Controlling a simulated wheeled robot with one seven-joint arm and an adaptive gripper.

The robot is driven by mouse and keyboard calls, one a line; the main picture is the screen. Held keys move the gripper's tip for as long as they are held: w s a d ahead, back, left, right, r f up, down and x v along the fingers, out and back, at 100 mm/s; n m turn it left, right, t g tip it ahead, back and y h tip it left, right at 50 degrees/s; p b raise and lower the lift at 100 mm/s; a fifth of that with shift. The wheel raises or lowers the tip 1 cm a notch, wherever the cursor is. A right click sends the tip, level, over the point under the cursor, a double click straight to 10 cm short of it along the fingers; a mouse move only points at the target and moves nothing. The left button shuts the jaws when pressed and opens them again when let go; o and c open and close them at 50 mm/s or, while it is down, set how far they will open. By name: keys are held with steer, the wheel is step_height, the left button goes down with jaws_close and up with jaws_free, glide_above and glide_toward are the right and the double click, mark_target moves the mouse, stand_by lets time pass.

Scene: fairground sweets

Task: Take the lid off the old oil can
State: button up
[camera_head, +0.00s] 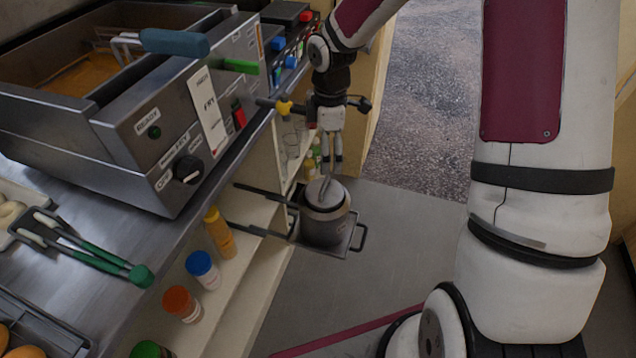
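The old oil can (322,228) is a grey metal pot standing upright on a dark pull-out tray (345,243) beside the counter, low down. Its grey lid (338,194) is on top, with a thin raised handle (324,188). My gripper (331,170) points down directly above the lid, its fingertips close to the handle. The two fingers look near each other; whether they touch or grip the handle is too small to tell.
A fryer (140,135) with a blue-handled basket stands on the counter at the left. Green-handled tongs (90,250) lie in front of it. Several capped bottles (203,268) line the shelf below. The grey floor (410,225) right of the tray is clear.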

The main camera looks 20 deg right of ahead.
mark_target(326, 183)
step_height(326, 183, down, 8)
steer(key=shift+f+b, duration=0.1)
steer(key=shift+b, duration=0.75)
steer(key=shift+s+a+f+b, duration=0.15)
steer(key=shift+f+b, duration=0.2)
steer(key=shift+f, duration=0.95)
steer(key=shift+s+a+f+b, duration=0.1)
steer(key=shift+f+b, duration=0.25)
steer(key=shift+f, duration=0.95)
steer(key=c, duration=0.6)
